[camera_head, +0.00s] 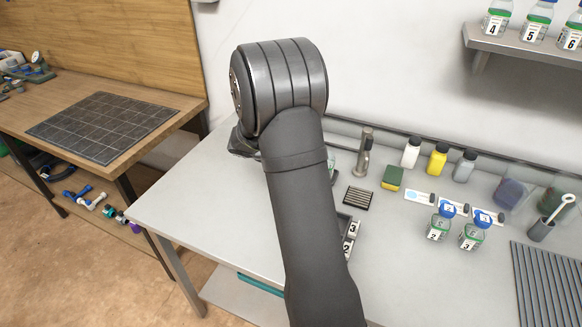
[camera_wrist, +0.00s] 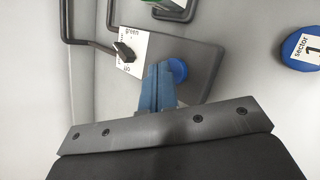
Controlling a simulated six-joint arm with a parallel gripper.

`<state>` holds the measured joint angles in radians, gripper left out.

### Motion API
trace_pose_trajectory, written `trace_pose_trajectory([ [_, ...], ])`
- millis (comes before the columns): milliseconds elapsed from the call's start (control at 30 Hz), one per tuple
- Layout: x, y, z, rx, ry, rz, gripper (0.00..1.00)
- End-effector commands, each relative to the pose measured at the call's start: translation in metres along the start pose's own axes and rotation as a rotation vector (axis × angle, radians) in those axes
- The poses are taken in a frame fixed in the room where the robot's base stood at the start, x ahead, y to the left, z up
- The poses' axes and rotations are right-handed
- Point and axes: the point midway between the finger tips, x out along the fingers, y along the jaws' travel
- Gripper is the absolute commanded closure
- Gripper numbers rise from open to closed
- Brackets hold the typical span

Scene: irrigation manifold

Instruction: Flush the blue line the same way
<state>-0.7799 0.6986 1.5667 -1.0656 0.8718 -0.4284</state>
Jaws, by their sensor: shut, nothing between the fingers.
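In the wrist view, my gripper (camera_wrist: 158,72) has its two blue fingers together, with nothing between them. The fingertips overlap a grey panel (camera_wrist: 205,50) and appear beside a round blue knob (camera_wrist: 179,70); I cannot tell whether they touch it. A black lever handle (camera_wrist: 124,51) sits on a white label on the panel, where "green" can be read. A blue cap labelled "sector 1" (camera_wrist: 301,48) is at the right edge. In the head view, my arm hides the gripper and most of what is around it.
Two small bottles, 2 (camera_head: 438,225) and 3 (camera_head: 473,234), stand right of my arm. A ribbed mat (camera_head: 546,283) lies at right. The bench's left end (camera_head: 190,195) is clear.

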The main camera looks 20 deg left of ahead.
Motion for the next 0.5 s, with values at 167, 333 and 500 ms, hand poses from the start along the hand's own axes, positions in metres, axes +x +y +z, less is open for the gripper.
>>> trace_pose_trajectory([
  [167,0.0016,-0.0013,-0.0012,-0.001,0.000,0.000,1.00],
  [333,0.0031,-0.0023,-0.0022,-0.001,0.000,0.000,1.00],
  [500,0.0046,-0.0035,-0.0033,0.000,0.000,-0.001,1.00],
])
